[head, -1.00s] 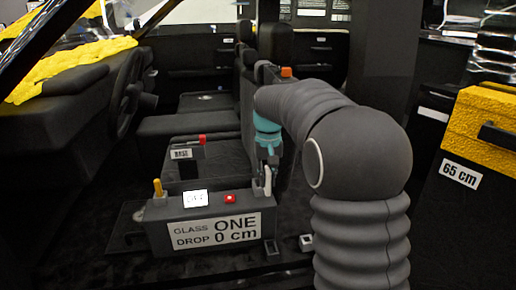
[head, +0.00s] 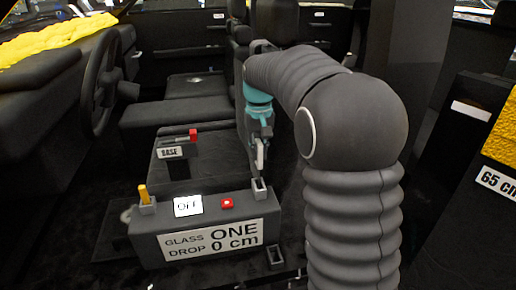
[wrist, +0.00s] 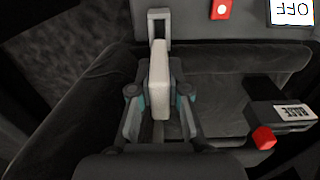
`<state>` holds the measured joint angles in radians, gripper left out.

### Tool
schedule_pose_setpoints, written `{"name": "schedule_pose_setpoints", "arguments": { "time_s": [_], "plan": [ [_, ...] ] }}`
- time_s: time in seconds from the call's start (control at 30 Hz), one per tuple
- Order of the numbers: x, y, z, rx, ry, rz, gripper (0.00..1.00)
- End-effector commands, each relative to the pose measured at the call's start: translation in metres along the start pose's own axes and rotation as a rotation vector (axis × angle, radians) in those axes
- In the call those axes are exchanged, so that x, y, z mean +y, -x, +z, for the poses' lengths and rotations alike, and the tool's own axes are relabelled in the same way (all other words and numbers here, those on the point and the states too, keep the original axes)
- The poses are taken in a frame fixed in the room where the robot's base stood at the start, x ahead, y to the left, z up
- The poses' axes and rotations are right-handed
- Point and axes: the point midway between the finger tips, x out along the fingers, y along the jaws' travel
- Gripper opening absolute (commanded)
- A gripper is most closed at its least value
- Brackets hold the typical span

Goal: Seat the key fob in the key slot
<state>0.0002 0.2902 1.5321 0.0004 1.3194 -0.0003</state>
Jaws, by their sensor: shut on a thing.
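The pale grey key fob (wrist: 160,78) is a slim upright bar, also visible in the head view (head: 260,158). My gripper (wrist: 160,102) is shut on it, one finger on each side; in the head view my gripper (head: 260,138) hangs over the console's right end. The key slot (head: 260,188) is a small grey rectangular holder on that end. It looks empty, with the fob's lower end just above it in the picture. In the wrist view the slot (wrist: 159,20) lies just beyond the fob's far end, roughly in line with it. The gap's depth is hard to tell.
The dark console (head: 150,245) has a yellow lever (head: 143,194), a display reading OFF (head: 187,206) and a red button (head: 227,203). A BASE box (head: 172,152) with a red-tipped lever stands behind it. Another grey holder (head: 275,257) sits low in front.

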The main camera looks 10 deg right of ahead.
Motion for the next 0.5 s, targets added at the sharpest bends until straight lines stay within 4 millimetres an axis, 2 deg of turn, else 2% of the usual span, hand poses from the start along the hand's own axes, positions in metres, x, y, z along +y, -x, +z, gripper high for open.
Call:
{"name": "schedule_pose_setpoints", "arguments": {
  "time_s": [0.27,0.5],
  "plan": [
    [0.0,-0.003,0.001,0.001,0.0,0.0,0.0],
    [0.0,-0.017,0.001,0.0,0.0,0.0,0.0]
  ]
}}
